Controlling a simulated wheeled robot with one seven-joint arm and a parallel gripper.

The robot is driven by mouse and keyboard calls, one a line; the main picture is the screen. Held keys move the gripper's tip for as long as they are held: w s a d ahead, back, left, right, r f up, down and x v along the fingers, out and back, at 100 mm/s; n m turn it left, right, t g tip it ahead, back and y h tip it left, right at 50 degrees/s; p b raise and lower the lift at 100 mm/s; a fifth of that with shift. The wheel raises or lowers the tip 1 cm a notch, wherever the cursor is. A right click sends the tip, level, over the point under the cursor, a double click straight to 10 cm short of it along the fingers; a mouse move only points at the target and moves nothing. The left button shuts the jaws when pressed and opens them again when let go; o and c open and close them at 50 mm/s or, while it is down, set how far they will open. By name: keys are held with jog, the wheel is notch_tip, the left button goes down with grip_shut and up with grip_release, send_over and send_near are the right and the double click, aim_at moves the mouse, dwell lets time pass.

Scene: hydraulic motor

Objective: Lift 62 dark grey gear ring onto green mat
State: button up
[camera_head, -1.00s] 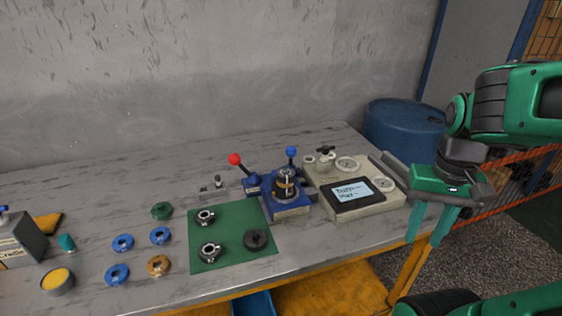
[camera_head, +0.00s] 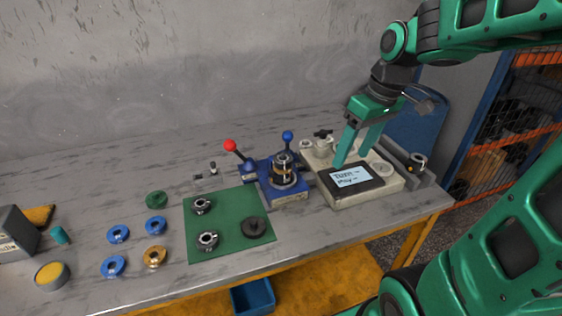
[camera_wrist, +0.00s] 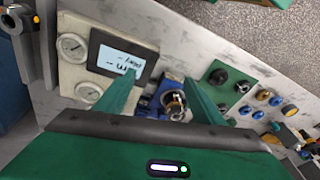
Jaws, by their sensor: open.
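The green mat (camera_head: 222,222) lies flat on the table. A dark grey ring (camera_head: 254,227) lies on its right part, and two silvery clamp-like rings (camera_head: 207,240) sit on its left part. The mat also shows in the wrist view (camera_wrist: 228,100). A blue fixture (camera_head: 290,196) right of the mat holds an upright stack of dark, brassy and grey rings (camera_head: 283,171). I cannot read any number on the rings. My gripper (camera_head: 352,163) is open and empty over the beige panel, right of the fixture; its fingers point down.
The beige panel (camera_head: 392,188) has a screen and gauges. Levers with a red knob (camera_head: 230,145) and a blue knob (camera_head: 287,136) rise from the fixture. Blue rings (camera_head: 118,234), a green ring (camera_head: 157,199) and a brassy ring (camera_head: 154,257) lie left of the mat.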

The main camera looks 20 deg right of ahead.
jog(key=w+a+r+n+y, duration=0.2)
jog(key=w+a+n, duration=0.6)
jog(key=w, duration=0.3)
send_over(284, 155)
jog(key=s+d, duration=0.2)
jog(key=shift+t, duration=0.3)
jog(key=f, duration=0.4)
jog(key=shift+w+a, duration=0.15)
jog(key=shift+a, duration=0.05)
jog(key=shift+d+x, duration=0.2)
jog(key=shift+x, duration=2.8)
jog(key=c, duration=1.4)
jog(key=shift+r, duration=0.1)
jog(key=shift+w+r, duration=0.1)
jog(key=shift+r, duration=0.45)
notch_tip(284, 155, up, 3)
jog(key=shift+f, duration=0.15)
jog(key=s+a+r, duration=0.1)
jog(key=a+r, duration=0.1)
jog(key=a, duration=0.1)
jog(key=s+a+r, duration=0.1)
jog(key=a+r, duration=0.1)
jog(key=a, duration=0.2)
jog(key=s+a+r, duration=0.2)
jog(key=a+r, duration=0.1)
jog(key=a, duration=0.1)
